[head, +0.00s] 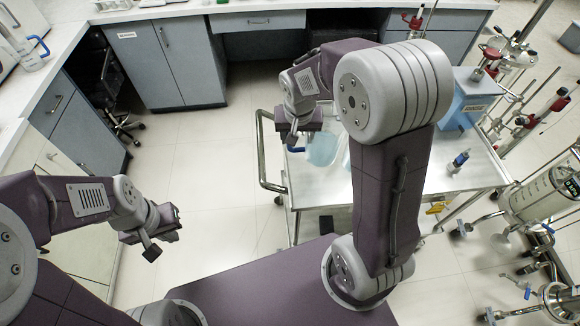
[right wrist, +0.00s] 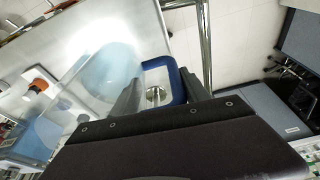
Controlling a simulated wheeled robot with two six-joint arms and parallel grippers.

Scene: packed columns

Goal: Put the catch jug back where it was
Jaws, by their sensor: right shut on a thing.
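A clear jug with pale blue liquid (head: 322,150), apparently the catch jug, is at the left end of the steel cart. Its blue handle (right wrist: 177,84) is between the fingers of my right gripper (head: 296,138), which is shut on it. In the right wrist view the jug's pale liquid (right wrist: 112,70) shows beyond the fingers. I cannot tell whether the jug's base touches the cart top. My right arm hides part of the cart behind it. My left gripper (head: 158,236) is empty over the floor at the left, its fingers apart.
The steel cart (head: 391,190) carries a blue-filled tank (head: 462,105) and a small blue-capped item (head: 458,160). Columns and stands (head: 545,195) crowd the right. Another blue-handled jug (head: 30,55) is on the left counter. The floor between counter and cart is clear.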

